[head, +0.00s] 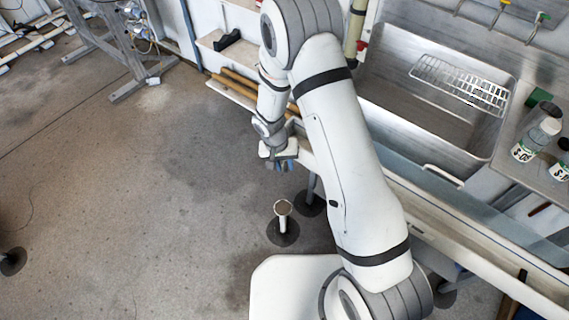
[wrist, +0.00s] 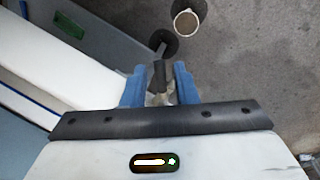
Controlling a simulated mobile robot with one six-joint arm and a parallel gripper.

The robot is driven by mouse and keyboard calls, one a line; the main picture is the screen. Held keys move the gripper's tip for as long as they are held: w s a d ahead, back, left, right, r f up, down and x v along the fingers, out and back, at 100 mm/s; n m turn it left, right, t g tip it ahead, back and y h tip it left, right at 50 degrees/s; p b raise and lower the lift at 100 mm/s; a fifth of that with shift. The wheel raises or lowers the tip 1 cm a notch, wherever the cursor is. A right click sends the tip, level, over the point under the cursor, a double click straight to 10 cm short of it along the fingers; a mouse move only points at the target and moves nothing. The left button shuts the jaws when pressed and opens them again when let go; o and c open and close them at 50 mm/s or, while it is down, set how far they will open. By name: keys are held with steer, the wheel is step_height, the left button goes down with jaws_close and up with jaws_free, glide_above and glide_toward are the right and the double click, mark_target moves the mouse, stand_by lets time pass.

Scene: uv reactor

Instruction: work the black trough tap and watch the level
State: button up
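My gripper (head: 283,165) hangs low at the end of a long pale trough (head: 465,243) in the head view. In the wrist view its two blue fingers (wrist: 159,82) stand apart. A small dark piece, which looks like the black tap (wrist: 158,74), shows between them, with a gap visible on each side. I cannot tell how far below the fingertips it lies or which way it is turned. The tap is hidden behind my gripper in the head view. The white trough end also shows in the wrist view (wrist: 60,62). The water level cannot be made out.
A steel sink (head: 385,105) with a wire rack (head: 455,85) and bottles (head: 537,138) are at right. Floor at left is mostly clear.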

jaws_close()
steer(key=shift+d+n+b, duration=0.1)
steer(key=shift+n+b, duration=0.2)
steer(key=shift+d+f+n+t+b, duration=0.15)
steer(key=shift+d+n+t+b, duration=0.2)
steer(key=shift+n+b, duration=0.45)
steer(key=shift+w+d+r+n+t+y+b, duration=0.15)
steer(key=shift+d+n+b, duration=0.3)
steer(key=shift+n, duration=1)
steer(key=shift+w+d+n+t+y+b, duration=0.1)
steer(key=shift+w+d+n+t+b, duration=0.4)
steer(key=shift+n, duration=1)
steer(key=shift+d+r+n+y+b, duration=0.25)
steer(key=shift+d+n, duration=0.35)
steer(key=shift+n, duration=0.85)
steer(key=shift+f, duration=0.2)
